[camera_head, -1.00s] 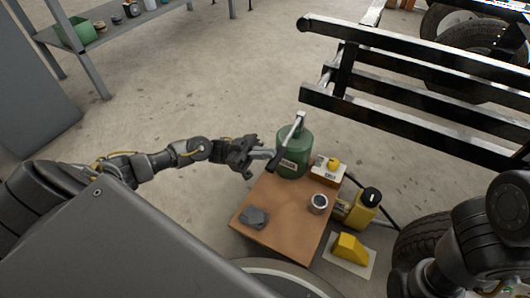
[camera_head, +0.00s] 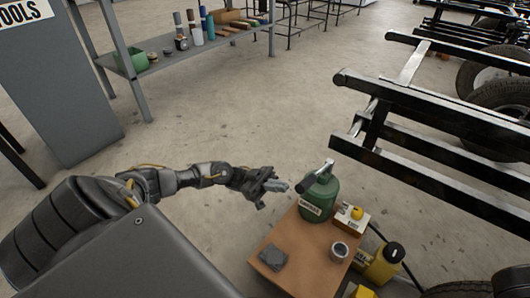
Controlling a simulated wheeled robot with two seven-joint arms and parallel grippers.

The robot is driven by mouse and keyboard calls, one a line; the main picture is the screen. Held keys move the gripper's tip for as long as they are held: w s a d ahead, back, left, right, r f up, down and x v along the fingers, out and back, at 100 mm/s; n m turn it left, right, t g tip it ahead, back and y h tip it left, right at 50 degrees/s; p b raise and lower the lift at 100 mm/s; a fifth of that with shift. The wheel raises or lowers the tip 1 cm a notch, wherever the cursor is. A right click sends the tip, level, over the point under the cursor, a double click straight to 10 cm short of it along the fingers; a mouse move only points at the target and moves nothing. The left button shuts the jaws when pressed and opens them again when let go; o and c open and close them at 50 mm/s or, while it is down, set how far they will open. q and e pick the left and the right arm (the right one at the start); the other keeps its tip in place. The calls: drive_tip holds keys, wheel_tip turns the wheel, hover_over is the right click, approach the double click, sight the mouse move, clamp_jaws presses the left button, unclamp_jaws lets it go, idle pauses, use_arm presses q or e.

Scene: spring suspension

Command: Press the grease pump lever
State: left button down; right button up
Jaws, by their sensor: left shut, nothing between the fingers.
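The grease pump is a green canister (camera_head: 319,203) with a pale label, standing upright at the back of a brown tabletop (camera_head: 305,242). Its lever (camera_head: 322,172) is a short metal bar sloping down left from above the canister to a dark grip. My left gripper (camera_head: 283,186) is just left of the grip, shut and empty, its fingers pointing right toward it. A small gap seems to show between fingertips and grip, but contact is hard to judge. My right gripper is not in view.
A yellow jug (camera_head: 385,262) stands to the right. A black frame (camera_head: 430,125) lies behind right. Floor left of the table is clear.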

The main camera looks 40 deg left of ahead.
use_arm(q)
drive_tip(key=v, duration=0.6)
drive_tip(key=shift+w+r, duration=0.1)
drive_tip(key=shift+w, duration=0.05)
idle(0.5)
